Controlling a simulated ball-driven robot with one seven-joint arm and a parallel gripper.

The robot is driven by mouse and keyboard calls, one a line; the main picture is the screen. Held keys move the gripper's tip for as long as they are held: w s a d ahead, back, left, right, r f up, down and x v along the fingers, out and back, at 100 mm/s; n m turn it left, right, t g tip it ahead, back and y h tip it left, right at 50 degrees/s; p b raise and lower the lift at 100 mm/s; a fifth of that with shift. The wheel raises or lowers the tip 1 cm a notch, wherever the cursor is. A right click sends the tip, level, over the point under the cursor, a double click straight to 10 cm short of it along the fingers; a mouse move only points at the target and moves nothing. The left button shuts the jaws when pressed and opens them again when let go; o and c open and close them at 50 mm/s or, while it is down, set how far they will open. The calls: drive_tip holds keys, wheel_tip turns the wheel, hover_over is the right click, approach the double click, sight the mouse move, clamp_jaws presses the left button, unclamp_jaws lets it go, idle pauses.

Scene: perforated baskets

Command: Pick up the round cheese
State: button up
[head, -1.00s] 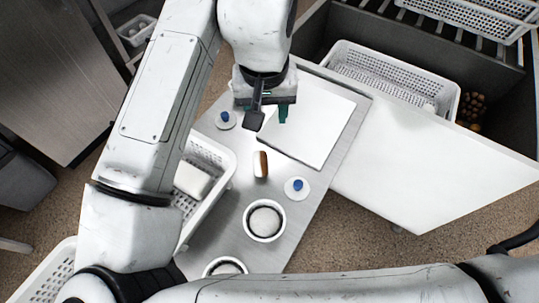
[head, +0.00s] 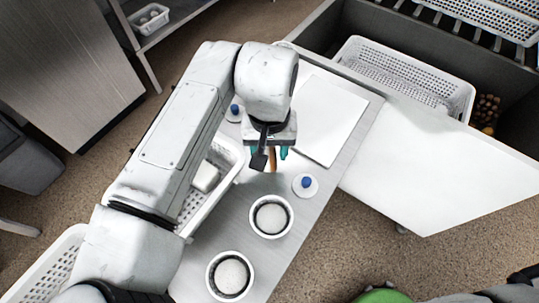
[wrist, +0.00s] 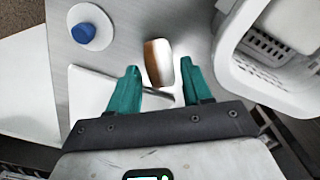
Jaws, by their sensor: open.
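My gripper (head: 272,155) is open over the metal worktop, its two green fingers pointing down. In the wrist view, a small brown-and-white piece with rounded edges (wrist: 159,62) lies just beyond and between the fingertips (wrist: 160,78); I cannot tell whether it touches them. In the head view its brown side (head: 273,162) is partly hidden by the gripper. Two round white cheeses sit in white round tubs near the front of the worktop, one cheese (head: 270,218) farther off and one cheese (head: 231,276) nearer. My gripper is apart from both.
A blue-knobbed white disc (head: 305,185) lies right of my gripper; another (head: 235,112) lies behind it. A white board (head: 325,125) covers the worktop's far part. A perforated basket (head: 228,175) holding a white block (head: 206,176) stands left. Another perforated basket (head: 465,100) is far right.

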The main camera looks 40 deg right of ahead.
drive_tip(key=shift+f, duration=0.95)
drive_tip(key=c, duration=0.9)
drive_tip(key=shift+r, duration=0.15)
